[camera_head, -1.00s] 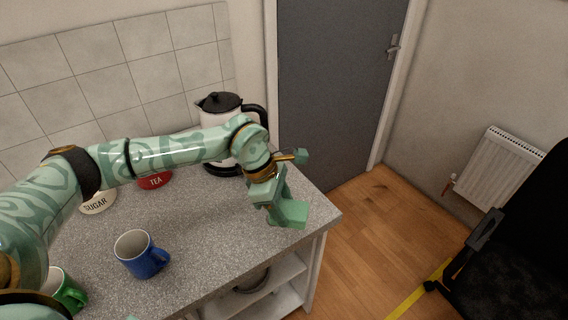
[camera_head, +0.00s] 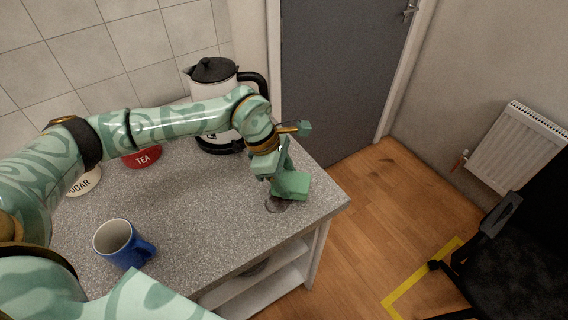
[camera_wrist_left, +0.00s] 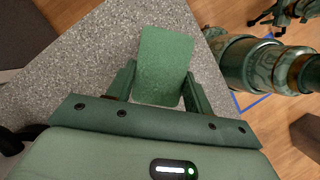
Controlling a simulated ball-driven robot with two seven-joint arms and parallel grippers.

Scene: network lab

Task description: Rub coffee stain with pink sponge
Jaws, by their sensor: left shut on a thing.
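A green sponge (camera_head: 293,186) is held low over the right front corner of the grey speckled counter. No pink sponge shows. My left gripper (camera_head: 279,181) is shut on the green sponge. In the left wrist view the sponge (camera_wrist_left: 163,62) sticks out between the two fingers of the gripper (camera_wrist_left: 160,90). A dark ring-shaped coffee stain (camera_head: 276,204) shows on the counter just in front of the sponge, partly hidden by it. I cannot tell whether the sponge touches the counter. My right gripper does not show.
The counter (camera_head: 190,205) has a blue mug (camera_head: 122,245), a red tea tin (camera_head: 142,158), a sugar tin (camera_head: 82,183) and a white-and-black kettle (camera_head: 212,85) on it. The counter's edge lies close right of the sponge. A black chair stands at the right.

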